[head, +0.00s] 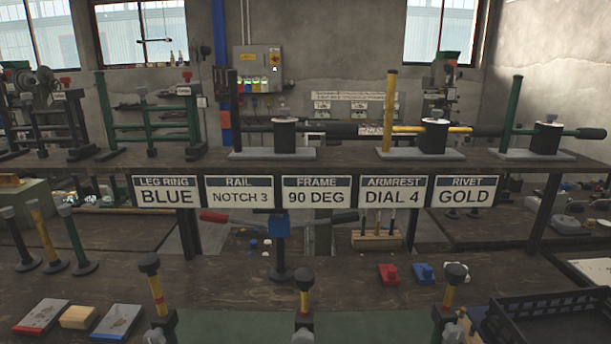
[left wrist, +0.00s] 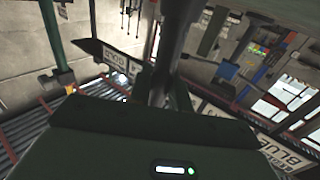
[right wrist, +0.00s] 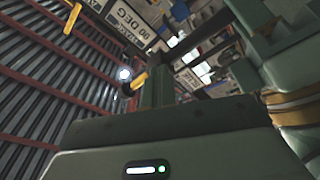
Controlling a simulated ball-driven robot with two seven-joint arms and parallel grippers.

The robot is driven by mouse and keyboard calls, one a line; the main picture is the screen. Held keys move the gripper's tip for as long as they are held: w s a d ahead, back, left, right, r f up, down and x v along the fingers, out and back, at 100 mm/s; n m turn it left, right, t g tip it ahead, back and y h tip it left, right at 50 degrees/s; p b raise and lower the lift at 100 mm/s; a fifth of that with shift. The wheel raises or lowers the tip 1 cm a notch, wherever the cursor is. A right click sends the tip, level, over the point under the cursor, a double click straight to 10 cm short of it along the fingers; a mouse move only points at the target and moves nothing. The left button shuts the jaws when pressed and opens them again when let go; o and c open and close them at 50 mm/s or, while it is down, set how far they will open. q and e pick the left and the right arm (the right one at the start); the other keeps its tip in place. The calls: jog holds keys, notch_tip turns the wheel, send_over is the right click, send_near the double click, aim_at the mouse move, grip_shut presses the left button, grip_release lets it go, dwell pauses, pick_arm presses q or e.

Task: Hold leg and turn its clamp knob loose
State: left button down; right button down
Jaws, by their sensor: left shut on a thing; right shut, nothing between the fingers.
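In the head view three yellow legs stand in black clamps along the near bench edge: left (head: 158,294), middle (head: 304,299) and right (head: 448,296). Each has a dark round top. Grey clamp knobs show low on the left (head: 153,337), middle (head: 303,337) and right (head: 451,333) clamps. Neither gripper shows in the head view. In the left wrist view my left gripper (left wrist: 160,88) is shut on a dark post (left wrist: 173,45); whether it is a leg I cannot tell. In the right wrist view my right gripper (right wrist: 156,88) is shut and empty, with a small yellow piece (right wrist: 139,80) beside its fingers.
A shelf (head: 340,160) with frames and signs crosses behind the bench. A blue fixture (head: 279,238) stands mid-bench. Red (head: 389,274) and blue (head: 423,272) blocks lie right, near a black tray (head: 550,315). Loose legs (head: 45,237) stand left.

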jog(key=shift+r, duration=0.35)
dwell(0.3)
jog(key=s, duration=0.6)
jog(key=shift+d+f, duration=0.2)
jog(key=shift+f, duration=0.1)
dwell(0.4)
